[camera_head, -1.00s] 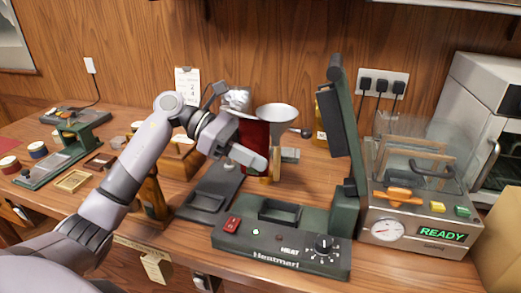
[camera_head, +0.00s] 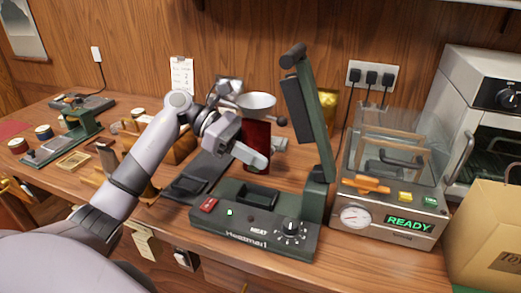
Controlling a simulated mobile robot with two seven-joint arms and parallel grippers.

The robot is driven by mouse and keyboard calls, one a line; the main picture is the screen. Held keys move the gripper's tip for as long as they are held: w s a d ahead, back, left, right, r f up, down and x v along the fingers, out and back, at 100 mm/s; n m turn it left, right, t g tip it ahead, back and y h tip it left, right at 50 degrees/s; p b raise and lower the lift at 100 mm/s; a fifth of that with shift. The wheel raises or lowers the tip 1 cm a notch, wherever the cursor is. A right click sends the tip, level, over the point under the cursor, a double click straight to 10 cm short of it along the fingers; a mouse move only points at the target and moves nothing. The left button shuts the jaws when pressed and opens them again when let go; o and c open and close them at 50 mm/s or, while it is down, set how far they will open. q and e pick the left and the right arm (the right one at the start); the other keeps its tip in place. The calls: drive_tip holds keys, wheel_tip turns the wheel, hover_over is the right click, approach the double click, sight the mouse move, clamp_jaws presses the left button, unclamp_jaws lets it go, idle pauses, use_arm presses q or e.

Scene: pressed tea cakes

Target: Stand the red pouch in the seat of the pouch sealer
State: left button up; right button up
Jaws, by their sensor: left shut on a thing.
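The red pouch (camera_head: 257,137) is upright in my left gripper (camera_head: 254,158), which is shut on it. The pouch is above and behind the sealer's seat, apart from it as far as I can tell. The pouch sealer (camera_head: 255,238) is a dark green machine marked Heatmari, at the front middle of the bench. Its seat (camera_head: 250,194) is a dark recess in the top, and it looks empty. Its tall hinged arm (camera_head: 305,110) is raised on the right. A small light on its front glows green. My right gripper is not in view.
A metal funnel (camera_head: 257,101) stands behind the pouch. A glass-lidded machine (camera_head: 392,212) reading READY is right of the sealer, with a paper bag (camera_head: 487,240) beyond. A dark scale-like slab (camera_head: 200,177) lies left of the sealer. A gold pouch (camera_head: 327,105) stands behind the raised arm.

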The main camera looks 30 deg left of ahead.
sight(270, 171)
use_arm(q)
drive_tip(key=shift+f, duration=0.15)
drive_tip(key=shift+f+b, duration=0.6)
drive_tip(key=shift+f, duration=0.8)
wheel_tip(270, 171, down, 5)
drive_tip(key=b, duration=0.4)
drive_tip(key=shift+f+b, duration=0.15)
drive_tip(key=shift+b, duration=0.2)
drive_tip(key=shift+f, duration=0.1)
drive_tip(key=shift+f+b, duration=0.15)
drive_tip(key=shift+b, duration=0.55)
drive_tip(key=o, duration=1.1)
